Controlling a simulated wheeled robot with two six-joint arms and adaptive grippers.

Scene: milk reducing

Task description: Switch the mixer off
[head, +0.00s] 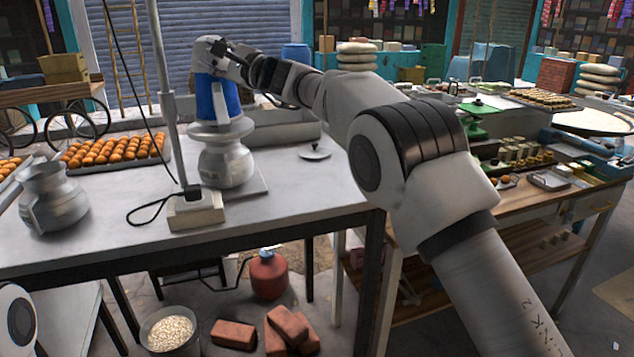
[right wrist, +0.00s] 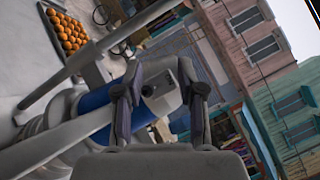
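The mixer has a blue motor body (head: 218,98) with a grey-white cap (head: 207,55) on top. It stands upright over a metal pot (head: 225,160) on the metal table. My right gripper (head: 228,52) reaches in from the right at the height of the cap. In the right wrist view the gripper (right wrist: 158,78) has its fingers apart, on either side of the grey cap (right wrist: 158,98); the blue body (right wrist: 95,112) shows to the left. I cannot tell whether a finger touches the cap. No switch can be made out clearly. My left gripper is not in view.
A grey pole (head: 167,95) rises left of the mixer from a white socket box (head: 195,210) with a black cable. A metal jug (head: 52,197) and a tray of orange balls (head: 115,152) stand left.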

